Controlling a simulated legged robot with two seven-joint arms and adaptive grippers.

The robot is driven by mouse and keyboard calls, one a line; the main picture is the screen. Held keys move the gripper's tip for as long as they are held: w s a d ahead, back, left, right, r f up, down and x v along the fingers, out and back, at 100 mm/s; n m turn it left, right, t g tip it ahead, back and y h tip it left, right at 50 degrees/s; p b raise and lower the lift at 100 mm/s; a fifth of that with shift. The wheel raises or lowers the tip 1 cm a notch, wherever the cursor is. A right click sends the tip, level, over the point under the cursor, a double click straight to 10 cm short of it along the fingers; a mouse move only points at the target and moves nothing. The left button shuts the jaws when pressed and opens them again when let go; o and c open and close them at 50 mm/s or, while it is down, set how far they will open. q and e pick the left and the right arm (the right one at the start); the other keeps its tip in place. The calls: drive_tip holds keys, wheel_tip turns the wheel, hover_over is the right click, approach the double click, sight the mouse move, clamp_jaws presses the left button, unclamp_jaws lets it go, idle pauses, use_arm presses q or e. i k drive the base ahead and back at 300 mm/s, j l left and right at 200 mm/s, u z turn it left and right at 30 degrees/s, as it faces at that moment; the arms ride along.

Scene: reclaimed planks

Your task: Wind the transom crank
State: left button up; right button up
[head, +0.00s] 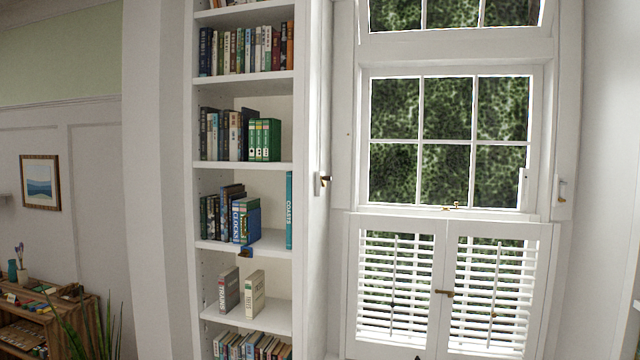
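The transom window (455,31) is at the top of the picture, above the six-pane sash; its upper part is cut off. I cannot tell for sure whether it stands ajar. A second small white fitting with a brass part (562,190) is on the casing to the right. Either may be the transom crank; they are too small to tell. Neither of my grippers shows, and nothing is seen touching these fittings.
A white bookcase (246,167) with several shelves of books stands left of the window. Closed louvred shutters (446,290) cover the lower window, with a brass latch (444,293). A low wooden shelf unit (40,312) and plant leaves (100,325) are at lower left.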

sight(323, 179)
drive_tip(key=i+j+u, duration=0.1)
drive_tip(key=i+u, duration=0.3)
drive_tip(key=i, duration=0.7)
